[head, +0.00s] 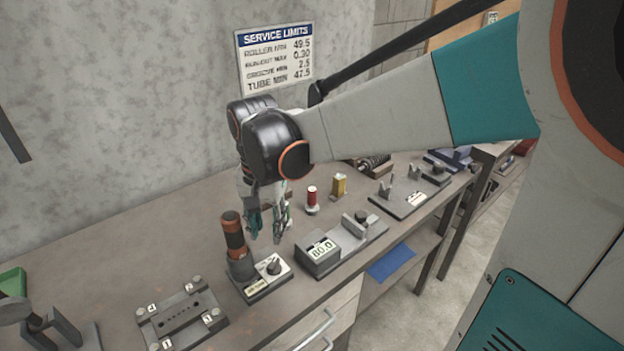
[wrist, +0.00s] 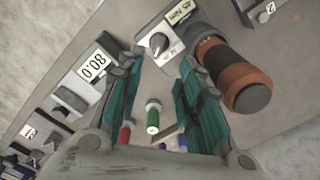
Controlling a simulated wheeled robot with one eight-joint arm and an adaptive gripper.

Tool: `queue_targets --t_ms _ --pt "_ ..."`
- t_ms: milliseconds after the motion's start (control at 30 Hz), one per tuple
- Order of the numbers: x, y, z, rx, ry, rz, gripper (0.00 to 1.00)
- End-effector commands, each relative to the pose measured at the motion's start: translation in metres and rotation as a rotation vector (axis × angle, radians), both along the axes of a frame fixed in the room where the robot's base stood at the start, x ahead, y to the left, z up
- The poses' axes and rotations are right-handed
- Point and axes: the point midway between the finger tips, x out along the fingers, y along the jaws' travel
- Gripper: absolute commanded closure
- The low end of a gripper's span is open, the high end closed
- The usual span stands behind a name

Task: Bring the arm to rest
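My arm reaches in from the right of the head view over the workbench (head: 150,240).
The upright orange-and-black cylinder (head: 235,238) stands on a base with a knob (head: 273,266), close to my gripper. A gauge reading 80.0 (head: 320,250) is to its right. A red-topped cylinder (head: 312,196) and yellow block (head: 339,186) stand behind. A slotted plate (head: 180,315) lies front left.

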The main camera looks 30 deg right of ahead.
Motion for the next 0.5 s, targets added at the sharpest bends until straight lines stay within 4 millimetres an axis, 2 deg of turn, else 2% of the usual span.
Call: queue_targets --t_ms 500 --pt "-0.0077 0.0002 0.0067 0.000 -0.018 0.024 0.67"
